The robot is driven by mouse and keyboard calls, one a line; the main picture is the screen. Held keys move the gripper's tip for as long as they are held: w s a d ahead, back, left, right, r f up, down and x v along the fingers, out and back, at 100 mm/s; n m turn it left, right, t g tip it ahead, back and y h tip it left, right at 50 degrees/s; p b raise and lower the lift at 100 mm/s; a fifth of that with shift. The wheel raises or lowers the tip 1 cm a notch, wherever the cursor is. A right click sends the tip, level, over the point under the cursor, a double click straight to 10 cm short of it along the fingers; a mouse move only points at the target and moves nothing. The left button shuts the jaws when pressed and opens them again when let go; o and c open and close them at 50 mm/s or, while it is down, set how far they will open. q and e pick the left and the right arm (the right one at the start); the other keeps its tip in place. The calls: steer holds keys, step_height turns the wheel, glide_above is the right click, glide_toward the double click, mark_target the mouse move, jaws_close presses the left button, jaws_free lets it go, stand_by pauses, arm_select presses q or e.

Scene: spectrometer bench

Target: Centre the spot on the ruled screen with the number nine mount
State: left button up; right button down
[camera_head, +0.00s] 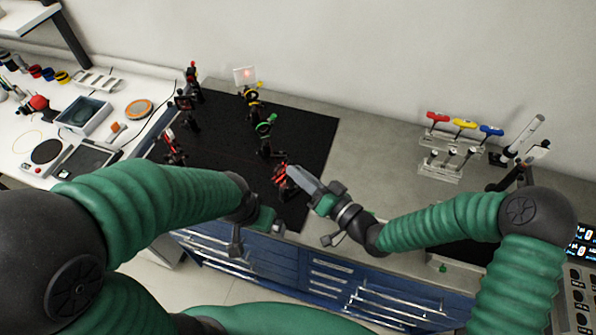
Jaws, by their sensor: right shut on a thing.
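The small white screen (240,78) stands at the far edge of the black breadboard, with a red spot (247,73) on its face, right of its middle. Its rulings are too small to read. My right gripper (292,174) is at the board's near right part, shut on the red-and-black mount (279,180). I cannot read a number on this mount. Its lower part is partly hard to make out. My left gripper (266,222) hangs near the board's front edge, apart from the mounts; its jaws are too unclear to judge.
A green-ringed mount (266,125), a yellow-ringed mount (251,97) and other red and black mounts (185,103) stand on the breadboard (310,130). A rack of coloured-handled drivers (440,140) stands at the right. Bare grey bench (375,140) lies between.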

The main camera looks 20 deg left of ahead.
arm_select(q)
steer(key=shift+r, duration=0.1)
arm_select(e)
steer(key=shift+w+d+m, duration=0.15)
steer(key=shift+m, duration=0.35)
steer(key=c, duration=1.5)
jaws_free()
steer(key=shift+d, duration=0.1)
arm_select(q)
steer(key=shift+d, duration=0.3)
arm_select(e)
steer(key=shift+o, duration=0.7)
steer(key=shift+d, duration=0.1)
arm_select(q)
steer(key=shift+a, duration=0.15)
steer(key=b+x, duration=0.2)
steer(key=shift+s+f+b, duration=0.25)
steer(key=shift+f+b, duration=0.05)
steer(key=shift+f, duration=0.05)
arm_select(e)
steer(key=v, duration=1.7)
